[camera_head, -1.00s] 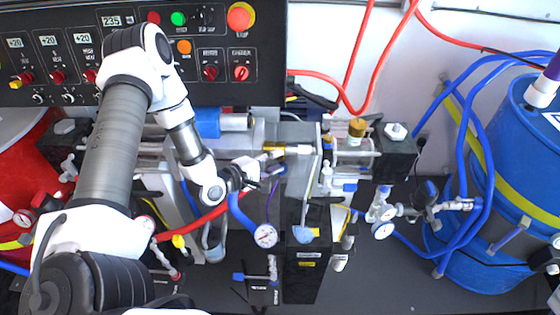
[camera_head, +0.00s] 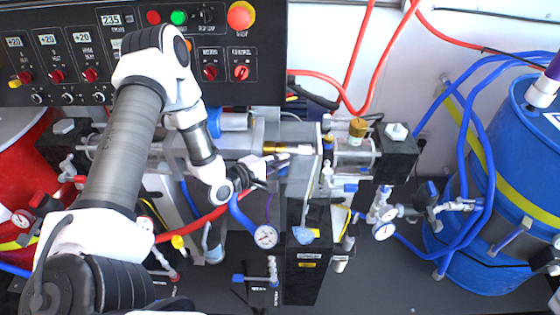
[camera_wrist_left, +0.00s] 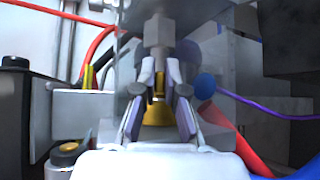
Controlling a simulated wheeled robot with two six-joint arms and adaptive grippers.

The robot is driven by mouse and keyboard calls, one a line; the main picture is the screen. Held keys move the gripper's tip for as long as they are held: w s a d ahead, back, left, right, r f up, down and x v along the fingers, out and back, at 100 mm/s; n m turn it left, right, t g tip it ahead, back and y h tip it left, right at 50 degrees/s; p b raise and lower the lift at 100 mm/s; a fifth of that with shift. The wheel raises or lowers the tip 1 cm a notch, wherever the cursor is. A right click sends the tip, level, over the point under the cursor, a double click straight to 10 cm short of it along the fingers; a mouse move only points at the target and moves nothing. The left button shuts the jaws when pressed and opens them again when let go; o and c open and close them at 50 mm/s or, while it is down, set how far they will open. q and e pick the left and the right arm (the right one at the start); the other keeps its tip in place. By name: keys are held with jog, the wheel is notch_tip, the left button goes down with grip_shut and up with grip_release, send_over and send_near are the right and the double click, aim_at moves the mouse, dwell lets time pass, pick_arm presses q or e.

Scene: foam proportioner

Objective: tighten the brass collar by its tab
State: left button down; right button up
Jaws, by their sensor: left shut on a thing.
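The brass collar (camera_head: 271,147) is on the horizontal shaft in the middle of the head view. It also shows as a yellow-gold flared piece (camera_wrist_left: 158,114) in the left wrist view. My left gripper (camera_head: 276,161) reaches in from the left, at the near side of the collar. In the left wrist view the fingers (camera_wrist_left: 160,76) are close together on a narrow brass tab (camera_wrist_left: 159,88) between them. The fingers partly hide the tab and the collar. My right gripper is not in view.
A clear cylinder (camera_head: 355,152) with a brass cap stands to the right. A pressure gauge (camera_head: 265,236) and blue hose lie below the gripper. A red hose (camera_wrist_left: 97,45) passes left in the wrist view. A blue drum (camera_head: 505,175) stands at far right.

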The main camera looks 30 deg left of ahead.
pick_arm(q)
notch_tip(320, 180, down, 5)
jog(key=m+t+h+b, duration=0.1)
jog(key=m+t+b, duration=0.4)
jog(key=b, duration=1)
jog(key=shift+s+r, duration=0.1)
jog(key=shift+r, duration=0.05)
jog(key=shift+m+t+h+b, duration=0.5)
jog(key=shift+m+b, duration=0.2)
jog(key=shift+b, duration=0.45)
jog(key=c, duration=1.2)
grip_release()
jog(key=shift+c, duration=0.2)
